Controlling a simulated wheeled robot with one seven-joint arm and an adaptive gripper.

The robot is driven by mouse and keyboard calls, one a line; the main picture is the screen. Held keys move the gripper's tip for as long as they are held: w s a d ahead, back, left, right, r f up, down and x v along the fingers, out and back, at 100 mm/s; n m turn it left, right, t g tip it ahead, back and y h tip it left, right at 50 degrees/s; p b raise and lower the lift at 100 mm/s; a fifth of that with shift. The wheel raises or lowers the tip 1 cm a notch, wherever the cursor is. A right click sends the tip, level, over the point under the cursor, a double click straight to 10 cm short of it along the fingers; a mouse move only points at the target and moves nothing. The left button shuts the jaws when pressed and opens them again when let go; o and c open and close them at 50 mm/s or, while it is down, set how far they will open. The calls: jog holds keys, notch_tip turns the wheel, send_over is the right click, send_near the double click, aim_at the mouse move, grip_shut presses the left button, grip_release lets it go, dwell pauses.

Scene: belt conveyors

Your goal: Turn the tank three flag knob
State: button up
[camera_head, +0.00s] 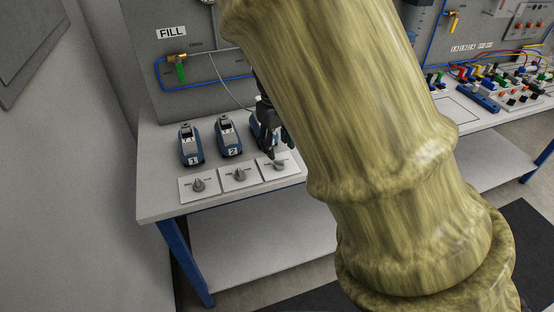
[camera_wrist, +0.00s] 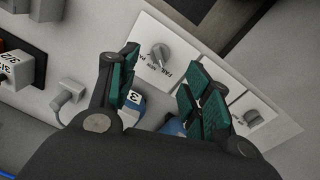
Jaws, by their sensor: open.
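Three grey knobs stand on white plates along the front of the table: the left knob (camera_head: 198,185), the middle knob (camera_head: 239,175) and the right knob (camera_head: 279,164). My gripper (camera_head: 277,152) is just above and behind the right knob, partly hidden by my arm. In the wrist view, my gripper (camera_wrist: 164,66) is open, its green-padded fingers apart with nothing held. A grey knob (camera_wrist: 160,54) shows just beyond and between the fingertips, its plate lettering only partly legible. Another knob (camera_wrist: 252,118) is at the right, outside the fingers.
Blue-grey devices marked 1 (camera_head: 191,146) and 2 (camera_head: 229,137) stand behind the knobs. A grey panel marked FILL (camera_head: 172,33) rises behind them. My arm covers the middle of the head view. Coloured plugs and wires (camera_head: 492,80) are at the right.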

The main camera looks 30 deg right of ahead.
aim_at(279, 161)
jog(key=shift+d+f+p, duration=0.15)
jog(key=shift+f, duration=1.55)
jog(key=shift+d+f+p, duration=0.1)
jog(key=shift+f+p, duration=0.05)
jog(key=shift+f, duration=1.55)
jog(key=c, duration=1.1)
